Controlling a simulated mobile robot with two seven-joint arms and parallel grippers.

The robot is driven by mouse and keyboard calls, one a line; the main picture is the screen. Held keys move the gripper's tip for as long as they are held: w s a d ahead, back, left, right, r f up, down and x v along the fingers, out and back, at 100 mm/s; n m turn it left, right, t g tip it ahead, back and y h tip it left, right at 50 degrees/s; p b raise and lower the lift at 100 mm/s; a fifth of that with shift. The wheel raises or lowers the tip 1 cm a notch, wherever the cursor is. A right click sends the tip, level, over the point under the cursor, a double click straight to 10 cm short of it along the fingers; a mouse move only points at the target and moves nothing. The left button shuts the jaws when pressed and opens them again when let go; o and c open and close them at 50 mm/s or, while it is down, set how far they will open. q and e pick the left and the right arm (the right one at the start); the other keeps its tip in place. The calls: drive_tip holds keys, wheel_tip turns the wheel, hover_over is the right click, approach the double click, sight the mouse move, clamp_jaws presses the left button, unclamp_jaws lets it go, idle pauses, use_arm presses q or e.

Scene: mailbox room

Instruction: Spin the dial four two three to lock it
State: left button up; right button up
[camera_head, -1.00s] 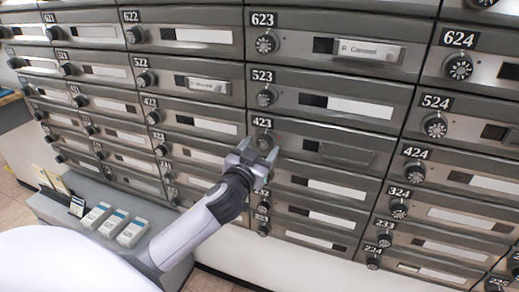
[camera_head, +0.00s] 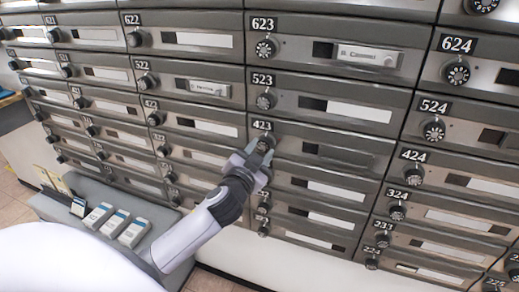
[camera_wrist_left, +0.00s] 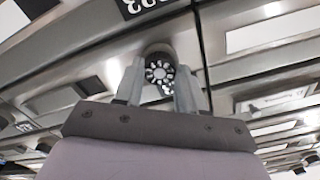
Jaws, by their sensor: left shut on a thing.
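The dial of mailbox 423 (camera_head: 266,142) is a dark round knob just below its number plate (camera_head: 262,125). My left gripper (camera_head: 256,153) is at this dial, with its fingers on either side and shut on it. The fingers and hand partly hide the dial in the head view. In the left wrist view, the dial (camera_wrist_left: 158,72) shows its pale markings between the two fingertips (camera_wrist_left: 159,84). The door of mailbox 423 (camera_head: 339,157) is flush with the rows around it. My right gripper is not in view.
Other dials sit close by, with dial 523 (camera_head: 266,101) above and dial 424 (camera_head: 413,173) to the right. A grey ledge (camera_head: 60,214) with several small boxes (camera_head: 115,225) stands at lower left.

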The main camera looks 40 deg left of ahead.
use_arm(q)
drive_tip(key=m+p, duration=0.1)
drive_tip(key=m, duration=0.2)
drive_tip(key=shift+r+m, duration=0.15)
drive_tip(key=shift+m, duration=0.25)
drive_tip(key=m+p, duration=0.1)
drive_tip(key=m, duration=0.2)
drive_tip(key=shift+m+p, duration=0.3)
drive_tip(key=m+p, duration=0.1)
drive_tip(key=m, duration=0.3)
drive_tip(key=shift+m+p, duration=0.3)
drive_tip(key=m+p, duration=0.1)
drive_tip(key=m, duration=0.2)
drive_tip(key=shift+m, duration=0.3)
drive_tip(key=m, duration=0.3)
drive_tip(key=shift+m, duration=0.3)
drive_tip(key=m, duration=0.4)
drive_tip(key=shift+m, duration=0.3)
drive_tip(key=m, duration=0.3)
drive_tip(key=shift+m, duration=0.3)
drive_tip(key=shift+d+m, duration=0.1)
drive_tip(key=shift+m, duration=1.7)
